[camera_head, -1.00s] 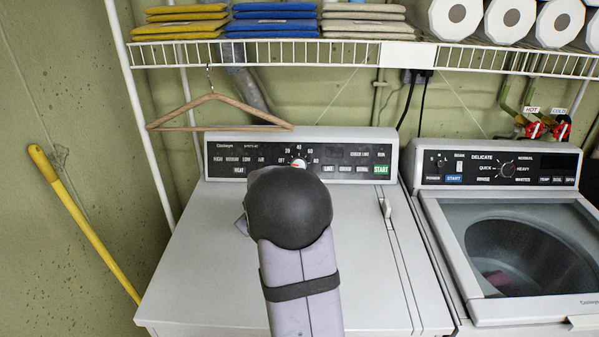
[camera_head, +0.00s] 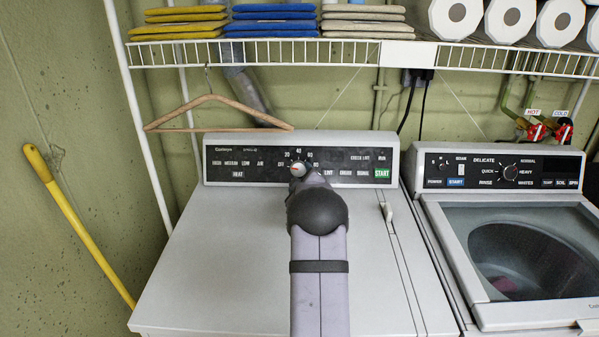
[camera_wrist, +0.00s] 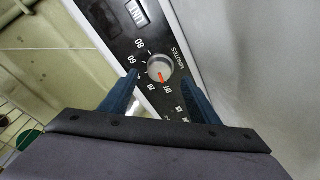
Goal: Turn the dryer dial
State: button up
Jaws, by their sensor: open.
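The dryer dial (camera_head: 299,169) is a small round grey knob with a red pointer mark, on the black control panel of the dryer (camera_head: 220,260). In the wrist view the dial (camera_wrist: 159,69) lies ahead of my gripper (camera_wrist: 158,84), with numbers and the word MINUTES around it. The red mark points between OFF and 20, near OFF. The two dark blue fingers are open, one on each side of the dial. I cannot tell whether they touch it. In the head view my arm hides the fingers.
The washer (camera_head: 430,230) with a glass lid stands close on the right. A wire shelf (camera_head: 290,52) with folded cloths and paper rolls runs above. A yellow pole (camera_head: 80,228) leans on the left wall.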

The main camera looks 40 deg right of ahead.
aim_at(299, 171)
jog(key=shift+p+x, duration=0.8)
jog(key=shift+x, duration=1.8)
jog(key=shift+a, duration=0.1)
jog(key=c, duration=1.1)
jog(key=shift+o, duration=0.2)
